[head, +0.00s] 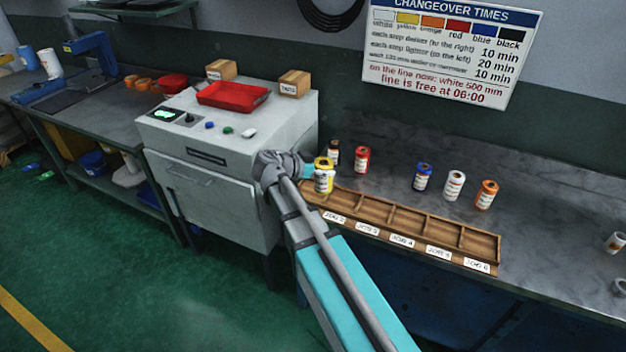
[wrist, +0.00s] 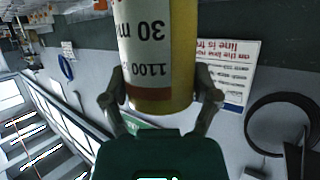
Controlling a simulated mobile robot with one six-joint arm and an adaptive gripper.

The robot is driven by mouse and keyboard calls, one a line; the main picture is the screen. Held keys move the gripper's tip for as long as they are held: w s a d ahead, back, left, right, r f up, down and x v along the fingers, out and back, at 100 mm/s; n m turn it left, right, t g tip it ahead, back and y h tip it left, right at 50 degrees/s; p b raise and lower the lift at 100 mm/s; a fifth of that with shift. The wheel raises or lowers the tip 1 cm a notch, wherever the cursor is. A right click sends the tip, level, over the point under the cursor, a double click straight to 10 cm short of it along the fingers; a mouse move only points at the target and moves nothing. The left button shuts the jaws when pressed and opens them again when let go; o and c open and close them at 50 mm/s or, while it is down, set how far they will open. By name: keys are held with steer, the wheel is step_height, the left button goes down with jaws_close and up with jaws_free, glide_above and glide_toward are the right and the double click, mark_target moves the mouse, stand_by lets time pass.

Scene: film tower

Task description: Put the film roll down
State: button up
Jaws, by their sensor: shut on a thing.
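A yellow film roll (head: 323,178) with a white label is held by my gripper (head: 311,172) at the left end of the wooden rack (head: 400,227). In the wrist view the yellow roll (wrist: 160,60) sits between the two fingers of my gripper (wrist: 163,95), which are shut on it. Part of its label reads "1100" and "30 m", upside down. In the head view the roll appears upright. I cannot tell whether its bottom touches the rack. The rack's visible compartments look empty, and cards are on its front.
Behind the rack stand brown (head: 333,152), red (head: 361,160), blue (head: 423,176), white (head: 454,185) and orange (head: 486,195) rolls. A grey machine (head: 225,150) with a red tray (head: 232,94) is at left. A changeover sign (head: 450,50) hangs behind. The right bench is mostly clear.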

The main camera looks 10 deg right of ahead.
steer(key=w+f+b, duration=0.7)
steer(key=w+f, duration=0.1)
steer(key=w, duration=0.3)
steer(key=shift+a+b, duration=0.3)
steer(key=shift+a, duration=0.05)
steer(key=shift+f, duration=0.1)
steer(key=shift+w+f+b, duration=0.25)
steer(key=shift+f+b, duration=0.75)
steer(key=shift+b, duration=0.05)
steer(key=shift+w+f+b, duration=0.2)
steer(key=shift+f+b, duration=0.8)
steer(key=shift+f, duration=0.15)
steer(key=o, duration=1.1)
steer(key=shift+r, duration=0.25)
